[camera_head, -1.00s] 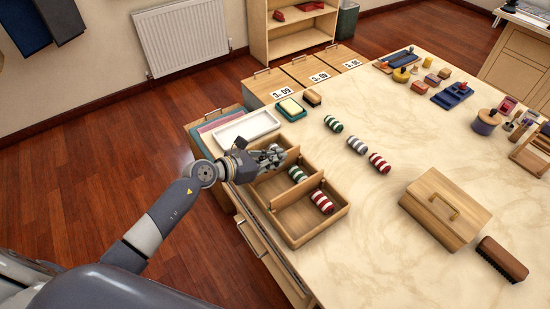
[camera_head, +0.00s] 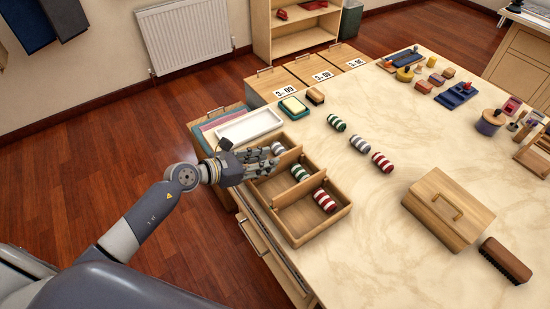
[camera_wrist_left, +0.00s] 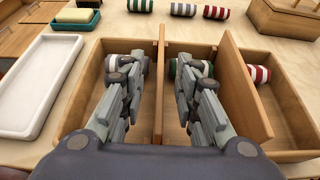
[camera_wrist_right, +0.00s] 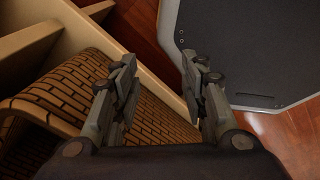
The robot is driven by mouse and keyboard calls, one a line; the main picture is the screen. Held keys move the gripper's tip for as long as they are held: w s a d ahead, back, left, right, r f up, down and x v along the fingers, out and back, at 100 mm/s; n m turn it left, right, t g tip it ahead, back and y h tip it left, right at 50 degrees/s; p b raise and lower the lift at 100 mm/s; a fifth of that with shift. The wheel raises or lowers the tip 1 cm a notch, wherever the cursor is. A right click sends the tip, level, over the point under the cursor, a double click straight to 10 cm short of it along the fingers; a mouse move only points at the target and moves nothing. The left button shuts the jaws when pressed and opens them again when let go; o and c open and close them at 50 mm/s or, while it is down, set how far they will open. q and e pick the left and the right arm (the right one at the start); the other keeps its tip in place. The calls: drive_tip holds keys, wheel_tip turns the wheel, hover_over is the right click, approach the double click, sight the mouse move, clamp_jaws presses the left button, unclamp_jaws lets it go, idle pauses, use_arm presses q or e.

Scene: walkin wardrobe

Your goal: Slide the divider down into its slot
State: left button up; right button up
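The wooden tray (camera_head: 302,238) sits at the table's left edge, with striped rolls in its compartments. One thin divider (camera_wrist_left: 161,60) stands in the tray between the spread fingers of my left gripper (camera_wrist_left: 157,78). It rises a little above the back wall, and its lower edge is hidden. Another divider (camera_wrist_left: 246,92) stands to the right of the right finger; it also shows in the head view (camera_head: 297,192). My left gripper is open over the tray in the head view (camera_head: 270,160). My right gripper (camera_wrist_right: 160,78) is open and empty, away from the tray.
A white tray (camera_wrist_left: 40,80) and a green dish (camera_head: 293,107) lie beside the wooden tray. Several striped rolls (camera_head: 360,144) lie on the table. A lidded wooden box (camera_head: 440,215) and a brush (camera_head: 504,260) stand to the right. A brick-patterned surface (camera_wrist_right: 90,95) is near my right gripper.

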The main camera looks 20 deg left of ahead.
use_arm(q)
drive_tip(key=v, duration=0.7)
idle(0.4)
